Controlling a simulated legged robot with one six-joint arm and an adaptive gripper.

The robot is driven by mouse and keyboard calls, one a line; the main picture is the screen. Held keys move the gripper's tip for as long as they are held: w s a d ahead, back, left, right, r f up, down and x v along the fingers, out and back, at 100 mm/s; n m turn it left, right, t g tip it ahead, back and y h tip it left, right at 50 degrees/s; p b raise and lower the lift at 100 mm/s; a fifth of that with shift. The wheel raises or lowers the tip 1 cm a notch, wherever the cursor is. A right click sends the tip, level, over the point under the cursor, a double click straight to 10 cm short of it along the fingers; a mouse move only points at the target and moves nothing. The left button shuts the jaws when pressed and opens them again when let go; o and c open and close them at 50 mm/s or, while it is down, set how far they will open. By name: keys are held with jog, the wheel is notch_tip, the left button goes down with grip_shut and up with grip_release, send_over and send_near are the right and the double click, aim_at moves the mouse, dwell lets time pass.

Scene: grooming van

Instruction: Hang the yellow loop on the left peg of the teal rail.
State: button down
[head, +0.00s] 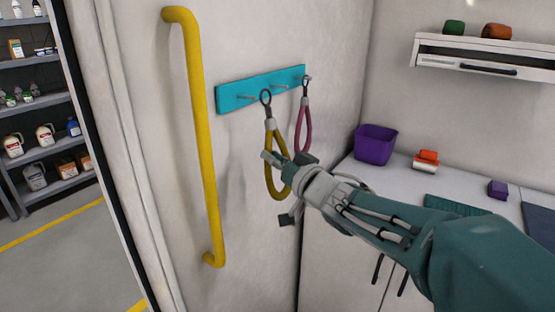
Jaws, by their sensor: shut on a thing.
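The teal rail (229,95) is fixed to the white wall and carries a row of short metal pegs. The left peg (244,97) sticks out near its left end. The yellow loop (275,192) is an olive-yellow strap with a dark ring (265,97) at its top. My gripper (285,160) is shut on the yellow loop's strap, below the ring, and partly hides it. The loop hangs upright. Its ring appears in front of the rail, close to the right of the left peg; I cannot tell whether they touch.
A pink loop (303,130) hangs on the right peg, close beside my gripper. A yellow grab bar (203,150) stands out from the wall at left. A counter at right holds a purple bin (375,146) and small blocks, below a white shelf (480,50).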

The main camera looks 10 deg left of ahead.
jog(key=shift+w+a, duration=0.1)
jog(key=shift+w+a+f, duration=0.2)
jog(key=shift+w+a, duration=0.05)
jog(key=shift+a, duration=0.3)
jog(key=shift+w+a+f, duration=0.2)
jog(key=shift+a, duration=0.4)
jog(key=shift+w+a+f, duration=0.2)
jog(key=shift+w+a, duration=0.05)
jog(key=shift+a, duration=0.3)
jog(key=shift+a, duration=0.1)
jog(key=c, duration=0.5)
grip_release()
jog(key=shift+c, duration=0.2)
